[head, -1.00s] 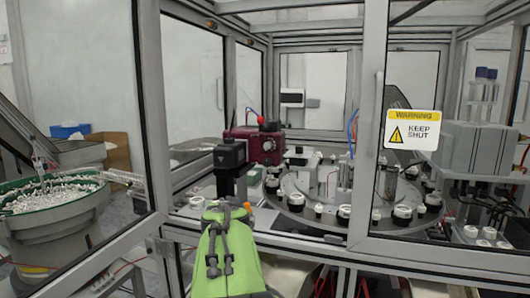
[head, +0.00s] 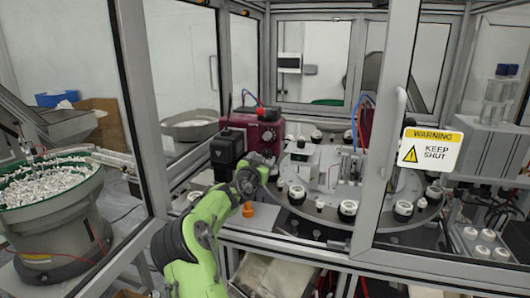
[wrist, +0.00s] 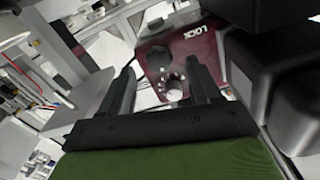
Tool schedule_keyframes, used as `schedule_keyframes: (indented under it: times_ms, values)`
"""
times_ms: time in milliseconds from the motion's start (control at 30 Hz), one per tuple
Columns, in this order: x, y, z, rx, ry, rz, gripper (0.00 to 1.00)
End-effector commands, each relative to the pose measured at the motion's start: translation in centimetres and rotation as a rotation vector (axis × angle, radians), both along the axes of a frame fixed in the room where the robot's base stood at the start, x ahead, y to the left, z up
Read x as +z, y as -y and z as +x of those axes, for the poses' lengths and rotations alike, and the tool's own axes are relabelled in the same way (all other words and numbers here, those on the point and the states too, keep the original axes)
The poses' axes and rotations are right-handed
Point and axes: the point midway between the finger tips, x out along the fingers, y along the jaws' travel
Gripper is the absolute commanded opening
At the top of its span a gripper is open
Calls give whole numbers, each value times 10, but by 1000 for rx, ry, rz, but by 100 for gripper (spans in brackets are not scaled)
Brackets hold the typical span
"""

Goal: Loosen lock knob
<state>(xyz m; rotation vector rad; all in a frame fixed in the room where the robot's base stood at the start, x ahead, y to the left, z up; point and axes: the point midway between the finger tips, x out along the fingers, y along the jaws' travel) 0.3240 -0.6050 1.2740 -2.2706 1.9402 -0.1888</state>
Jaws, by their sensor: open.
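The maroon box (head: 252,133) stands inside the cell, left of the round turntable, with a small red knob (head: 261,112) on top. In the wrist view, the box's maroon face (wrist: 203,62) carries the word LOCK and a round grey knob (wrist: 173,88) with a dial mark or two around it. My gripper (wrist: 160,68) is open, with one dark finger on each side of the grey knob in the picture. I cannot tell how far the fingers are from it. In the head view my arm hides the gripper's fingers and the box's lower front.
A black block (head: 227,147) stands close left of the maroon box. The turntable (head: 318,212) with several white-and-black caps lies to the right. The cell's door frame (head: 385,125) with a warning sign (head: 431,148) stands at right. An orange knob (head: 248,210) lies low near my arm.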

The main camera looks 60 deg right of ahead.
Motion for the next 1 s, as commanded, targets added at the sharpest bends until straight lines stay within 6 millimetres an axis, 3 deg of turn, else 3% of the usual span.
schedule_keyframes:
  times_ms: [33, 200, 533, 900, 1000]
  values:
    - [2, 11, 0, -2, -4, -1, 63]
    - [2, 31, 4, -1, -2, -1, 63]
    - [0, 35, 5, 0, -1, 2, 63]
    - [0, 35, 6, 0, 0, 2, 7]
    - [0, 35, 6, 0, -2, 2, 7]
